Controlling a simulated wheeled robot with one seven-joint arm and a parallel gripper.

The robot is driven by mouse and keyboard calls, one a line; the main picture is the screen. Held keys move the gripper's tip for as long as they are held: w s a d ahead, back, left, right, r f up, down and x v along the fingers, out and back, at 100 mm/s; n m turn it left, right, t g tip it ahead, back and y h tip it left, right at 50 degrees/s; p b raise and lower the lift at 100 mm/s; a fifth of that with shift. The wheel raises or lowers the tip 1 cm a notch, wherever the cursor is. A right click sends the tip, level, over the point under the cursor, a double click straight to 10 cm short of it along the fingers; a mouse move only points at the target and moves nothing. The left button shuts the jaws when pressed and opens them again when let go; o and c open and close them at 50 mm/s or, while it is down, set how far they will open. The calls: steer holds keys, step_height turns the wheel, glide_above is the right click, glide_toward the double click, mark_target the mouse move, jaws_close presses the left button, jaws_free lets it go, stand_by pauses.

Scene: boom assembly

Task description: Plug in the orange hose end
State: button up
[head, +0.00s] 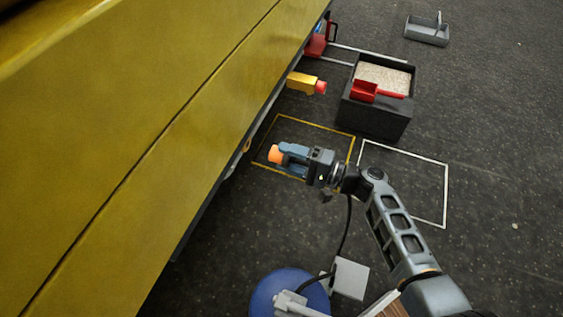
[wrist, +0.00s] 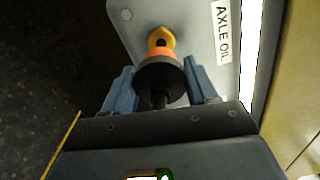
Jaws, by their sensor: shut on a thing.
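My gripper (head: 287,154) is shut on the orange hose end (head: 274,154), which points left toward the yellow machine body. In the wrist view, my blue fingers (wrist: 161,84) stand on either side of the black collar of the hose end (wrist: 161,56). A yellow socket (wrist: 160,37) with a dark hole sits on a grey plate (wrist: 190,20) labelled AXLE OIL. The orange rim overlaps the socket's lower edge in that view. In the head view a gap shows between the orange end and the machine's edge. The hose behind my gripper is mostly hidden.
The large yellow machine body (head: 130,120) fills the left side. A black bin (head: 375,113) with pale grains and a red scoop (head: 372,93) stands beyond my gripper. A yellow piece with a red tip (head: 306,83) protrudes from the machine. A grey tray (head: 427,31) lies far back.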

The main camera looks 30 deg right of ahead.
stand_by(0.4)
steer(key=shift+b+x, duration=0.3)
steer(key=shift+x, duration=2.6)
steer(key=shift+b, duration=0.5)
steer(key=shift+w+a, duration=0.3)
steer(key=shift+w, duration=0.1)
stand_by(0.6)
steer(key=o, duration=1.1)
steer(key=shift+c, duration=0.2)
